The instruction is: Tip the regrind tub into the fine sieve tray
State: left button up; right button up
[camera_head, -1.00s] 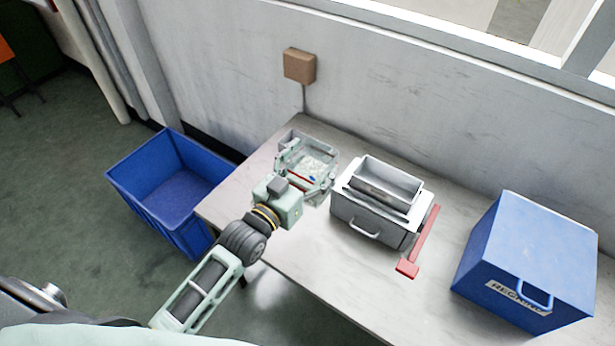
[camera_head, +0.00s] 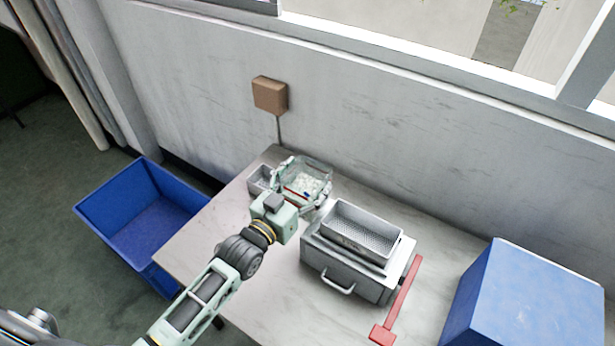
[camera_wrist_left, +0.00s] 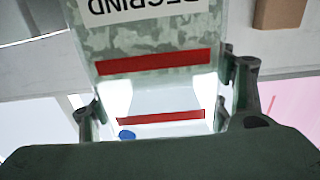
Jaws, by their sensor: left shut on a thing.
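The regrind tub (camera_head: 313,181) is clear, with pale granules and a small blue bit inside. My left gripper (camera_head: 302,190) is shut on it, with a finger on either side. In the left wrist view the tub (camera_wrist_left: 150,45) shows an upside-down label and red bands between the fingers. The tub appears roughly level; its height above the table is hard to tell. A grey tray with a perforated mesh (camera_head: 362,232), apparently the fine sieve tray, sits on a grey metal box, right of and nearer than the tub. My right gripper is not in view.
The grey metal box (camera_head: 345,272) has a front handle. A red bar (camera_head: 402,300) lies on its right. A small grey container (camera_head: 260,180) is left of the tub, partly hidden. A blue box (camera_head: 520,300) stands at right; an empty blue bin (camera_head: 150,215) stands left of the table.

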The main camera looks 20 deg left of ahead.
pick_arm(q)
jog(key=shift+d+f, duration=0.1)
jog(key=shift+f, duration=0.2)
jog(key=shift+d+f+m, duration=0.1)
jog(key=shift+d+m, duration=0.1)
jog(key=shift+m, duration=0.2)
jog(key=d+m, duration=0.1)
jog(key=m+b, duration=0.1)
jog(key=s+d+f+m+b, duration=0.1)
jog(key=shift+d+m, duration=0.3)
jog(key=shift+m, duration=0.1)
jog(key=shift+d+m+b, duration=0.3)
jog(key=shift+m+b, duration=0.15)
jog(key=shift+m, duration=0.15)
pick_arm(e)
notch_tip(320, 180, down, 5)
jog(key=b, duration=0.2)
pick_arm(q)
jog(key=s+d+r+m+p, duration=0.2)
jog(key=d+r+m+p, duration=0.2)
jog(key=m, duration=1.1)
jog(key=shift+s+d+r+p, duration=0.35)
jog(key=shift+d+r, duration=0.25)
jog(key=shift+d, duration=1.3)
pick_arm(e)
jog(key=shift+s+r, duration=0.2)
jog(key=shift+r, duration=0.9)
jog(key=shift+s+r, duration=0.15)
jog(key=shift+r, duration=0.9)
